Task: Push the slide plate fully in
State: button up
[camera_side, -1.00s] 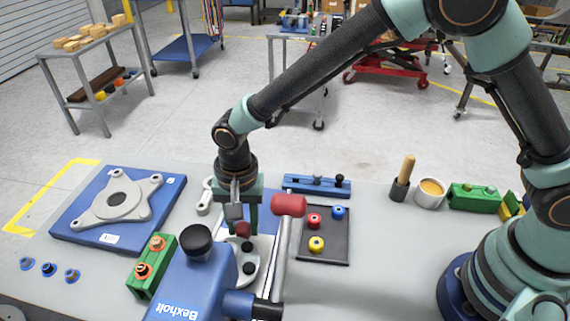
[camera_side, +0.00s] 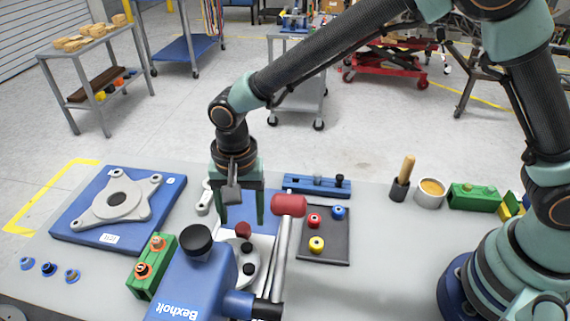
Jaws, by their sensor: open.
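The blue machine (camera_side: 195,282) marked Bexholt stands at the front of the bench, with a black knob on top and a red-handled lever at its right. Behind its body, a blue plate (camera_side: 266,226) shows in part, with a pale round piece (camera_side: 237,270) and a dark red knob (camera_side: 243,230) near it. I cannot tell for certain which part is the slide plate, or how far in it is; the machine body hides much of this area. My gripper (camera_side: 242,218) points down over the blue plate, its two green fingers apart and empty. Contact cannot be judged.
The red lever handle (camera_side: 289,205) stands close to the right of my gripper. A dark tray (camera_side: 335,248) with coloured pieces lies beyond it, and a blue rail block (camera_side: 316,184) lies behind. A green block (camera_side: 150,280) and a blue fixture (camera_side: 75,231) sit left.

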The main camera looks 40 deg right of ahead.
aim_at(243, 227)
notch_tip(243, 227, up, 9)
jog(key=shift+f, duration=0.15)
jog(key=shift+s, duration=0.1)
notch_tip(243, 227, down, 12)
jog(key=n, duration=2.8)
jog(key=shift+a+n+g, duration=0.1)
jog(key=shift+n+g, duration=0.3)
